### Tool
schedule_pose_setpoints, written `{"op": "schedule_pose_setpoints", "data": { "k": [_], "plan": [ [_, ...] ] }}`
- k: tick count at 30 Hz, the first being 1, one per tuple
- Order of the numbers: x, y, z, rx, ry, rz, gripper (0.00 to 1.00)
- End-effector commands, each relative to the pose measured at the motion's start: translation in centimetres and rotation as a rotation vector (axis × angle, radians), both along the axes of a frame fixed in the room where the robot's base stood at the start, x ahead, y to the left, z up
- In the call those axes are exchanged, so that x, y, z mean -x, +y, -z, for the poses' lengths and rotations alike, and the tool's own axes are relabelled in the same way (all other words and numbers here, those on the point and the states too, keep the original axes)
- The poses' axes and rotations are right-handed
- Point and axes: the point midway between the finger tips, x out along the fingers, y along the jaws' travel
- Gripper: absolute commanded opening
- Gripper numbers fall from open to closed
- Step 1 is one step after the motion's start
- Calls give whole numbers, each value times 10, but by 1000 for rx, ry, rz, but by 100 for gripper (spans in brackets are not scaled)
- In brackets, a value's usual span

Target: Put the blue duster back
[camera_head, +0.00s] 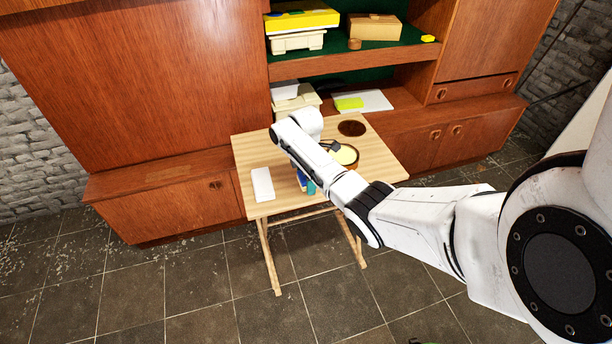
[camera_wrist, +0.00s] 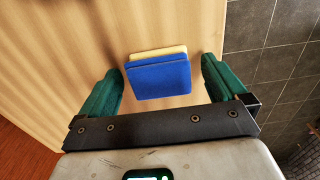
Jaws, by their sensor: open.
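The blue duster (camera_wrist: 160,80) sits on the small wooden table, with a pale yellow strip along its far edge in the wrist view. My gripper (camera_wrist: 163,75) is open over the table, its two green fingers on either side of the duster and apart from it. In the head view my arm hides most of the duster; a small blue patch (camera_head: 302,182) shows beside the arm. The wooden table (camera_head: 285,203) stands in front of the wall unit.
A white block (camera_head: 263,185) lies at the table's left. A dark round disc (camera_head: 352,128) and a yellow-topped round item (camera_head: 344,154) lie at the right. The wall unit's shelves hold a yellow box (camera_head: 302,19), a brown box (camera_head: 374,27) and a yellow-green block (camera_head: 349,104).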

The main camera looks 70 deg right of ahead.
Motion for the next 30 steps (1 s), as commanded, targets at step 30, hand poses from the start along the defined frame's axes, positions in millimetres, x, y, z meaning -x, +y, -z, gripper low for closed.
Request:
{"op": "schedule_pose_setpoints", "data": {
  "k": [30],
  "plan": [
    [-1, 0, -119, 0, -1, 0, 99]
  ]
}}
